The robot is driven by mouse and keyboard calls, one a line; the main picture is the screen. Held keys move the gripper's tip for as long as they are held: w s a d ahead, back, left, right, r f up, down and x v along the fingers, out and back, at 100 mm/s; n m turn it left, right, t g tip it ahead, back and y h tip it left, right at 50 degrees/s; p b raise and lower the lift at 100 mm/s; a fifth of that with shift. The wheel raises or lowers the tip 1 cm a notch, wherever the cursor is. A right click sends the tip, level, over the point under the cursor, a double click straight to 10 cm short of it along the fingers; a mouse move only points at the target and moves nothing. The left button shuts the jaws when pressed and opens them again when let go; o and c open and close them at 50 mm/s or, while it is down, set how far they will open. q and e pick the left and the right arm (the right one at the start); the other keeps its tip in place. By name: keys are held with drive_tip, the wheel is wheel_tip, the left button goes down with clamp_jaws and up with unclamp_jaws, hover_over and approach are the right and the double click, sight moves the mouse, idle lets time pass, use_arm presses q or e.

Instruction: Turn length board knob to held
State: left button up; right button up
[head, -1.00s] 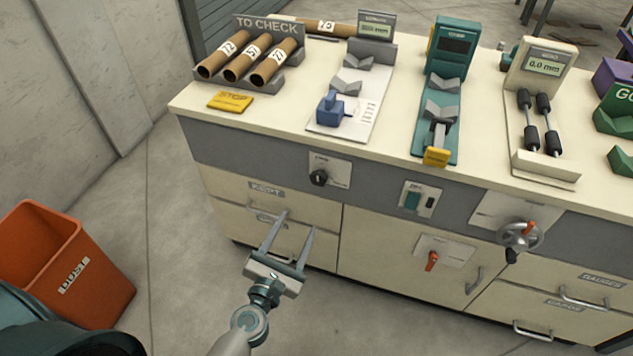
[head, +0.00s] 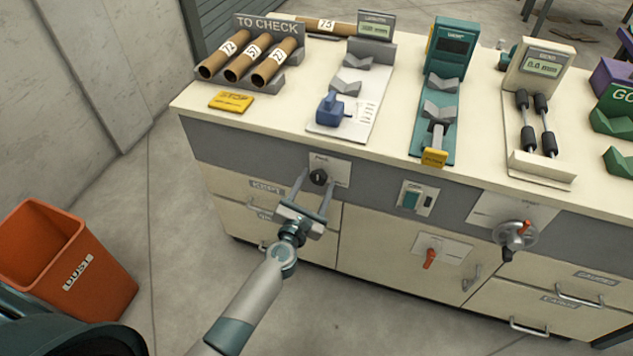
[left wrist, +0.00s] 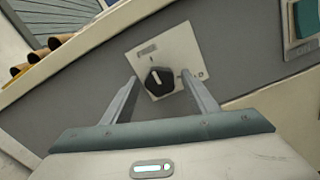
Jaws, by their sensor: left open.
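The black knob (head: 319,177) sits on a pale label plate (head: 340,171) on the grey front panel of the bench, below the length board (head: 352,105). In the left wrist view the knob (left wrist: 159,81) shows a white pointer line, tilted a little from upright; the plate's lettering is too small to read. My left gripper (head: 315,181) is open, with its two fingers reaching up on either side of the knob. In the left wrist view the knob appears between the fingertips (left wrist: 158,80), with gaps at both sides. My right gripper is not in view.
Drawers (head: 235,212) and a cupboard door (head: 380,245) lie below the panel. A teal switch (head: 411,200), a red-handled knob (head: 430,258) and a crank wheel (head: 515,236) are to the right. An orange bin (head: 100,285) stands on the floor at left.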

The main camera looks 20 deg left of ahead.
use_arm(q)
drive_tip(key=shift+w, duration=0.3)
drive_tip(key=c, duration=1.1)
